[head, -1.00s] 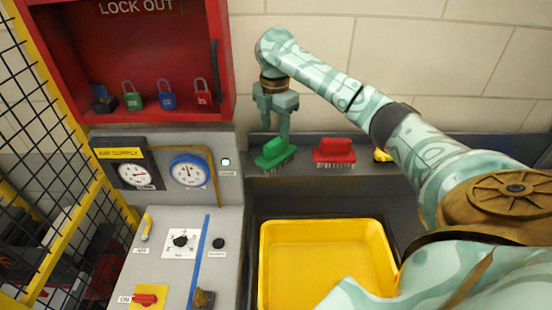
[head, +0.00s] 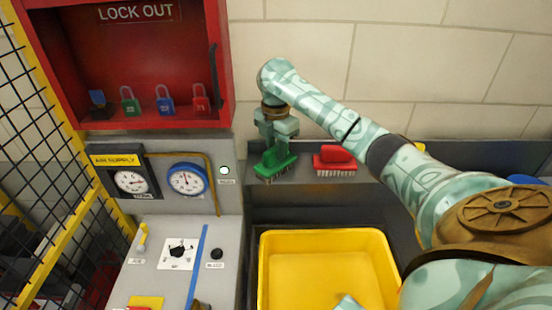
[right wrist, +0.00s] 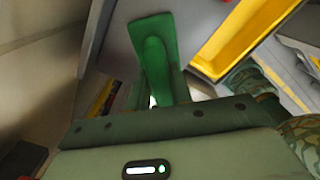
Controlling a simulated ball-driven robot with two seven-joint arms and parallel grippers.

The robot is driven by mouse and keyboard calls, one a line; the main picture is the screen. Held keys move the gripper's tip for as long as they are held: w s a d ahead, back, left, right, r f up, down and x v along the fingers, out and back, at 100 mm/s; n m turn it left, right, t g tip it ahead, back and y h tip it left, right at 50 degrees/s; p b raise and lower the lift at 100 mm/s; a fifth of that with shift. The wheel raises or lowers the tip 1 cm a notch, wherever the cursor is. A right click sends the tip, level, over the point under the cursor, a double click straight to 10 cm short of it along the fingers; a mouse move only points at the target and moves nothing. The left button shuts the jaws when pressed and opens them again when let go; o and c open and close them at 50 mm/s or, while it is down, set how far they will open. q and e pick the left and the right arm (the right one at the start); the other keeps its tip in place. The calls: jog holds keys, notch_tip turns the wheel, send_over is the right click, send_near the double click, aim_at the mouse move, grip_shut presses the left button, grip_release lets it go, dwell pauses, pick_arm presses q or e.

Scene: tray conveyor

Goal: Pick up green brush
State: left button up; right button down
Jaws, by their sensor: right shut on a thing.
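The green brush (head: 277,166) is on the ledge at the back, bristles down, left of the red brush. My right gripper (head: 275,147) comes down on it from above and is shut on its handle. In the right wrist view the green brush (right wrist: 156,55) shows large, with its handle running down to the gripper (right wrist: 155,100). I cannot tell whether the bristles still touch the ledge. My left gripper is not in view.
A red brush (head: 335,161) stands close to the right on the ledge (head: 305,173). A yellow tray (head: 325,236) lies in front and below. A grey gauge panel (head: 150,225) and a red lock-out box (head: 222,60) stand to the left.

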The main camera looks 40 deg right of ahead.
jog(key=shift+r, duration=0.1)
jog(key=shift+r, duration=0.3)
notch_tip(320, 180, up, 3)
jog(key=shift+p, duration=1)
jog(key=s+a+r+p, duration=0.4)
jog(key=s+a+r, duration=0.2)
jog(key=s+r, duration=0.3)
jog(key=s, duration=0.3)
jog(key=shift+s+r+p, duration=0.15)
jog(key=shift+s+p, duration=0.2)
jog(key=c, duration=2.1)
grip_release()
jog(key=shift+c, duration=0.2)
